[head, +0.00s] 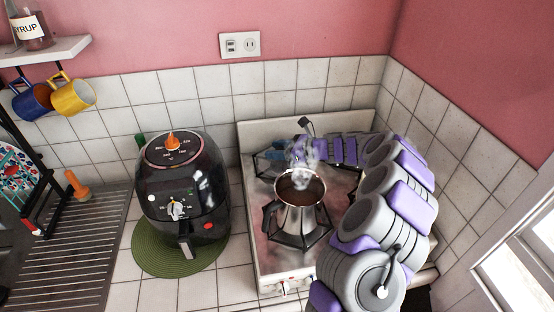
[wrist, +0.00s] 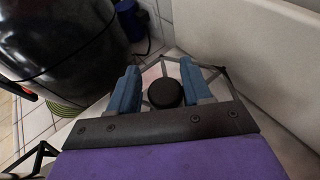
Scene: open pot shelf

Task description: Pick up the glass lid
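A round black knob (wrist: 165,92), which looks like the lid's handle, shows between my fingers in the wrist view. The clear glass around it can hardly be made out against the stove grate. My gripper (wrist: 158,74) is open, with one blue finger on each side of the knob. A gap shows at the left finger; whether the right finger touches cannot be told. In the head view my gripper (head: 268,154) is low over the back left of the stove, behind the pot, and the lid cannot be made out.
A steaming metal pot (head: 300,217) stands on the front of the white stove (head: 262,262), close to my arm. A black air fryer (head: 183,190) on a green mat (head: 150,262) stands left of the stove. The tiled wall (head: 300,88) is close behind.

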